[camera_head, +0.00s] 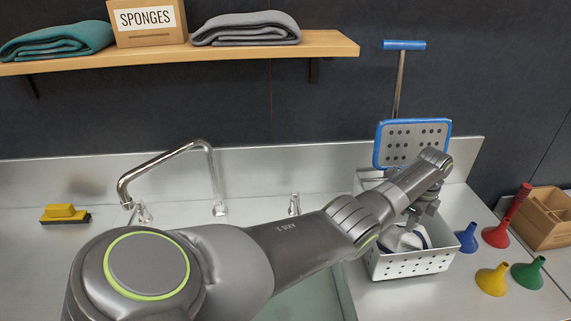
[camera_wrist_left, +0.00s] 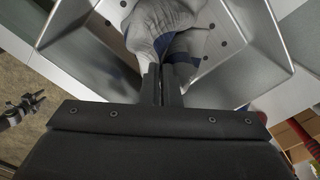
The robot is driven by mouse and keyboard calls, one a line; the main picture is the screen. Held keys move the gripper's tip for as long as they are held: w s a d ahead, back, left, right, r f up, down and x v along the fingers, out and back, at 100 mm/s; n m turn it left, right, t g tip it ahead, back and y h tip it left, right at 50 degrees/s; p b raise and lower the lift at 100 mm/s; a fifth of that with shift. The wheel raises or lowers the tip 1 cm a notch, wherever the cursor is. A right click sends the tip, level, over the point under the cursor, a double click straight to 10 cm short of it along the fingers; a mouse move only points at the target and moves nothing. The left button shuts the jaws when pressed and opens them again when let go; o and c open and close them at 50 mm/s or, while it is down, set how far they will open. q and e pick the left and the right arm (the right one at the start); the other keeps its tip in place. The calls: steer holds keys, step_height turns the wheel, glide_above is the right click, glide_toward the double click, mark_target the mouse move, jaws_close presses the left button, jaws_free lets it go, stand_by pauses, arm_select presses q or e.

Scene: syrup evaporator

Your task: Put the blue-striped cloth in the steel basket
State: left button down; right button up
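The steel basket (camera_head: 415,264), a perforated box, stands on the counter at the right in the head view; its walls surround the cloth in the left wrist view (camera_wrist_left: 258,50). The white-grey blue-striped cloth (camera_head: 404,240) is bunched inside the basket walls; it also shows in the left wrist view (camera_wrist_left: 160,22). My left gripper (camera_wrist_left: 163,72) points down into the basket, its fingers close together and pinching the cloth. Whether the cloth touches the basket floor is unclear. My right gripper (camera_wrist_left: 36,98) shows small at the left of the left wrist view, empty, its fingers apart.
Blue (camera_head: 467,238), red (camera_head: 496,236), yellow (camera_head: 493,279) and green (camera_head: 528,273) funnels stand right of the basket. A wooden crate (camera_head: 545,222) is farther right. A blue-edged perforated skimmer (camera_head: 411,142) stands behind the basket. A faucet (camera_head: 165,160) rises behind the sink.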

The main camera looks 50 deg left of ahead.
arm_select(q)
steer(key=shift+f+b, duration=1.7)
steer(key=shift+f, duration=1.2)
steer(key=shift+c, duration=1.4)
jaws_free()
step_height(320, 180, up, 6)
steer(key=p, duration=0.5)
steer(key=shift+f+p, duration=0.2)
steer(key=shift+p, duration=0.1)
